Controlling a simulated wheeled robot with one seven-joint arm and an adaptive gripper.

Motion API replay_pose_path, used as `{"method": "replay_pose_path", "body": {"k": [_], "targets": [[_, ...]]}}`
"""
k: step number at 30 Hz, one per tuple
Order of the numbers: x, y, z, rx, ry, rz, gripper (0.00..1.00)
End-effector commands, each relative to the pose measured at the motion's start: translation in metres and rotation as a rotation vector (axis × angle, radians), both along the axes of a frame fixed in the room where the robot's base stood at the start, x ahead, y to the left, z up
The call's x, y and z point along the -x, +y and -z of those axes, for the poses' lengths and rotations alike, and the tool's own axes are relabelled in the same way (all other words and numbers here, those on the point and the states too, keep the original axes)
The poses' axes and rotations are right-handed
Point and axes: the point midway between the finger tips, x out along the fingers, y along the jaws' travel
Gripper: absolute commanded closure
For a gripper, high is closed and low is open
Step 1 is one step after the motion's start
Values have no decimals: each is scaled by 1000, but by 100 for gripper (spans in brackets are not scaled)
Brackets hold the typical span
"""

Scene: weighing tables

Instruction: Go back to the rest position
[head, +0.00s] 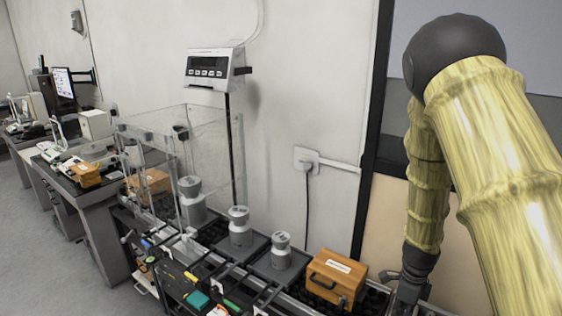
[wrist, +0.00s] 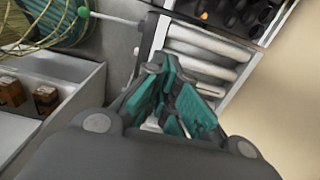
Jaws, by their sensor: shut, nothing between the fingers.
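My gripper (wrist: 172,98) shows in the wrist view with its teal-padded fingers closed together and nothing between them. In the head view my arm, in yellow bamboo-like covering, fills the right side and hangs down. The gripper (head: 408,292) is at its lower end, just right of a wooden box (head: 337,277) with a white label and a dark handle, and apart from it as far as I can tell. Its fingertips are hard to make out in the head view.
Grey cylindrical weights (head: 240,227) stand on dark platforms left of the wooden box. A glass enclosure (head: 150,130) and a display on a pole (head: 212,68) stand behind. In the wrist view, a pale open box (wrist: 75,75) holds small wooden blocks, beside white rollers (wrist: 205,50). Grey floor is clear at left.

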Motion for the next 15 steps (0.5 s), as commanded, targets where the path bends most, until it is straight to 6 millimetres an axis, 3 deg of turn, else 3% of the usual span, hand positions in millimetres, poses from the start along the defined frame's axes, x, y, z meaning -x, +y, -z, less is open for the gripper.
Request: {"method": "replay_pose_path", "body": {"k": [15], "targets": [[67,-10,67,79,71,-346,100]]}}
